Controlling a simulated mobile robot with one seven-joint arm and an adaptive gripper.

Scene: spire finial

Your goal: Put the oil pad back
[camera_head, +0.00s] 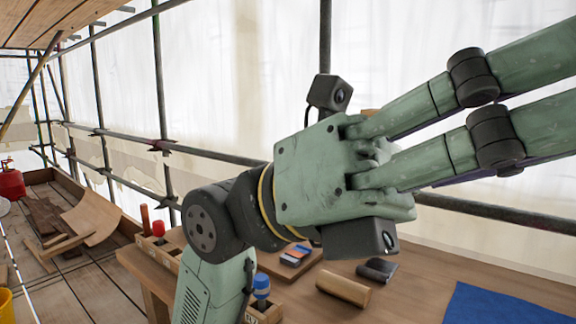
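My gripper (520,100) fills the upper right, with its green palm toward the middle and two long fingers reaching out past the right edge. The fingers show a gap between them, but their tips are outside the picture. A thin purple edge (470,181) shows just under the lower finger; I cannot tell what it belongs to or whether it is held. I cannot tell which thing is the oil pad. A small dark block (377,270) lies on the wooden bench (410,300) below my gripper.
A wooden cylinder (343,286), a board with coloured pieces (297,255) and a blue mat (510,304) are on the bench. A blue-topped tool (261,288) stands in a wooden holder. Red-handled tools (158,228) stand at left. Scaffold poles (325,45) run behind.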

